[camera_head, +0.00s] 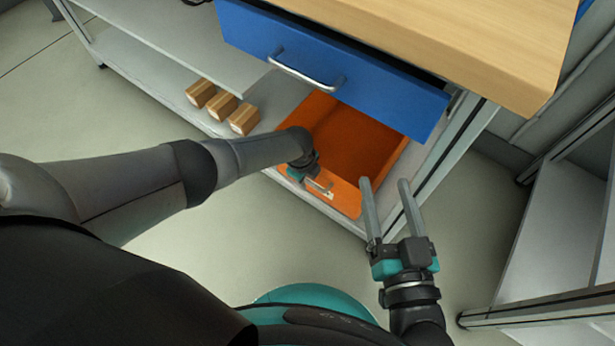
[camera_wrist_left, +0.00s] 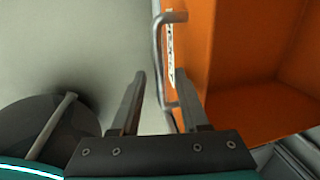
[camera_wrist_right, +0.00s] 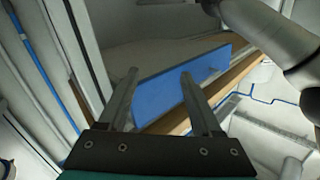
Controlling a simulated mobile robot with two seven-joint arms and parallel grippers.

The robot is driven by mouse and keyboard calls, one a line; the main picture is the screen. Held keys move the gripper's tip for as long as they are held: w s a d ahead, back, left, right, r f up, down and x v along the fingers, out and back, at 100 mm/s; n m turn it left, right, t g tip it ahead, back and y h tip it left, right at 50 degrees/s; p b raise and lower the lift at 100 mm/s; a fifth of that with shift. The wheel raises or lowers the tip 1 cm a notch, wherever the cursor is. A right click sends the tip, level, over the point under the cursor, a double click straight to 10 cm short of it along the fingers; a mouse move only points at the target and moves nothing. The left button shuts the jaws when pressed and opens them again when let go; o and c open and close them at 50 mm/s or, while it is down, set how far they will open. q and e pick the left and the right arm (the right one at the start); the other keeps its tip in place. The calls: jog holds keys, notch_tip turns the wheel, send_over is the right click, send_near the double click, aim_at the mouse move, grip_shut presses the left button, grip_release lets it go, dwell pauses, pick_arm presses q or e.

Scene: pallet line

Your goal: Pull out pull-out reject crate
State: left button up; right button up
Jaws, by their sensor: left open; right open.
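The orange reject crate (camera_head: 359,136) sits on the lower shelf under the blue drawer. Its front wall has a metal bar handle and a white label, partly covered by my left arm in the head view. In the left wrist view the crate (camera_wrist_left: 235,75) fills the right side, and its handle (camera_wrist_left: 160,60) is ahead of the fingers. My left gripper (camera_wrist_left: 160,85) is open, its fingertips close to the handle with the bar's lower part between them; contact cannot be told. My right gripper (camera_head: 384,183) is open and empty, in front of the bench's right leg.
The blue drawer (camera_head: 330,65) with its own handle (camera_head: 305,73) overhangs the crate under a wooden worktop (camera_head: 480,45). Several small brown boxes (camera_head: 222,104) stand on the shelf to the left. A grey rack (camera_head: 560,235) stands at right. Floor in front is clear.

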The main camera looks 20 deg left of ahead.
pick_arm(q)
grip_shut()
dwell(1.4)
